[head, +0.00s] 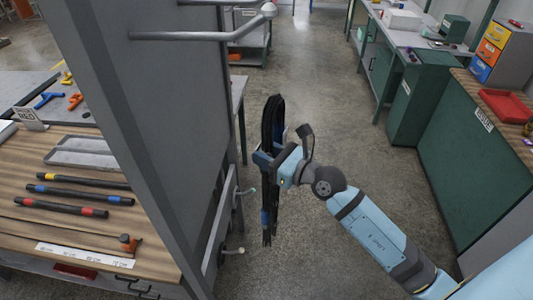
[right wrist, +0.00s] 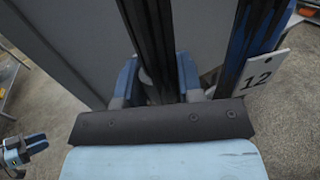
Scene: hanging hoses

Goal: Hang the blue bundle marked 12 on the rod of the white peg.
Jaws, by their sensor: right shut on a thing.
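The blue bundle marked 12 (head: 266,222) is a long black hose loop with blue bands, hanging upright. Its white tag with 12 (right wrist: 258,78) shows in the right wrist view. My right gripper (head: 268,160) is shut on the bundle, with a finger on each side of the black strands in the right wrist view (right wrist: 160,82). The white peg (head: 238,250) seems to be the low, pale-tipped one on the grey panel, left of and below the bundle, apart from it. What seems to be my left gripper (right wrist: 24,150) shows small at the lower left of the right wrist view; its jaws are unclear.
A pale green-tipped peg (head: 248,191) sits above the white-tipped one. A long grey rod with a ball end (head: 190,36) sticks out higher up from the tall grey panel (head: 165,110). A workbench (head: 75,215) with hoses stands left. Open floor (head: 345,130) lies right of the bundle.

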